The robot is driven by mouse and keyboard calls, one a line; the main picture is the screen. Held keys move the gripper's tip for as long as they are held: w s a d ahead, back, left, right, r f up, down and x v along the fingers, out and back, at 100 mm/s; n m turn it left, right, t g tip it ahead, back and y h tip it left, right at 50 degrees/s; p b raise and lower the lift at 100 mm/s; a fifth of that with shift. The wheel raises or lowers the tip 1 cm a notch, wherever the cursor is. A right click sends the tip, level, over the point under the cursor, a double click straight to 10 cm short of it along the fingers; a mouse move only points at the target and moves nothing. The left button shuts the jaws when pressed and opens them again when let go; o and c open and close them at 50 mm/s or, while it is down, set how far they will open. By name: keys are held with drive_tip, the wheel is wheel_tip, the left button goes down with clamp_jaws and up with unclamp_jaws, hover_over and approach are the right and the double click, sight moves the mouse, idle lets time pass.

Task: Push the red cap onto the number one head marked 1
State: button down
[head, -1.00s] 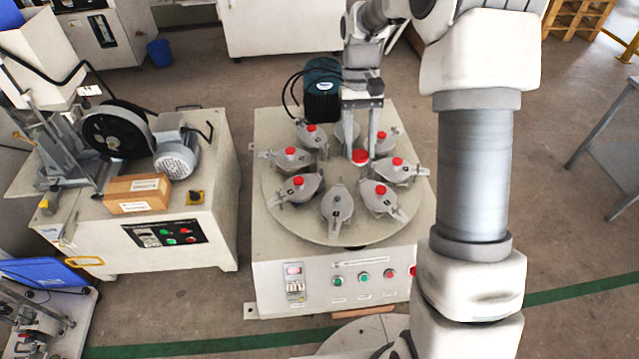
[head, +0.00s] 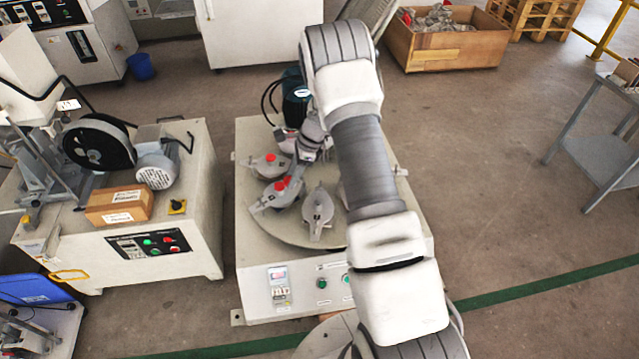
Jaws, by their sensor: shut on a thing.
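The round plate (head: 262,222) on the white machine carries several grey heads. A front head (head: 318,208) shows no red cap. A left head (head: 265,164) has a red cap on top. On the lower-left head (head: 268,199), two red patches show close together. One appears to be the red cap (head: 287,181) in my gripper (head: 291,179), which is shut on it and tilted, very near that head. I cannot tell whether they touch. My arm hides the plate's right side and its heads. The number marks are too small to read.
A green motor (head: 295,98) stands behind the plate. Buttons (head: 321,283) line the machine's front. Another bench (head: 205,230) with a black wheel and a cardboard box is at left. A wooden crate (head: 445,50) stands at back right.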

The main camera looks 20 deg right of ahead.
drive_tip(key=shift+w+d+f+m+t+h+b, duration=0.1)
drive_tip(key=shift+d+f+m+t+h+b, duration=0.35)
drive_tip(key=shift+d+f+m, duration=1.4)
drive_tip(key=shift+w+d+f+m+t+h+b, duration=0.15)
drive_tip(key=shift+d+f+m+t+b, duration=0.55)
drive_tip(key=shift+f, duration=1.9)
drive_tip(key=shift+d+f+m+t+h+b, duration=0.25)
drive_tip(key=shift+d+f+m+b, duration=0.6)
drive_tip(key=shift+d+f+m, duration=1.15)
drive_tip(key=shift+a+f+b, duration=0.25)
drive_tip(key=shift+f+b, duration=0.45)
drive_tip(key=shift+f, duration=0.3)
drive_tip(key=shift+n, duration=0.25)
unclamp_jaws()
wheel_tip(320, 180, up, 7)
drive_tip(key=p, duration=0.5)
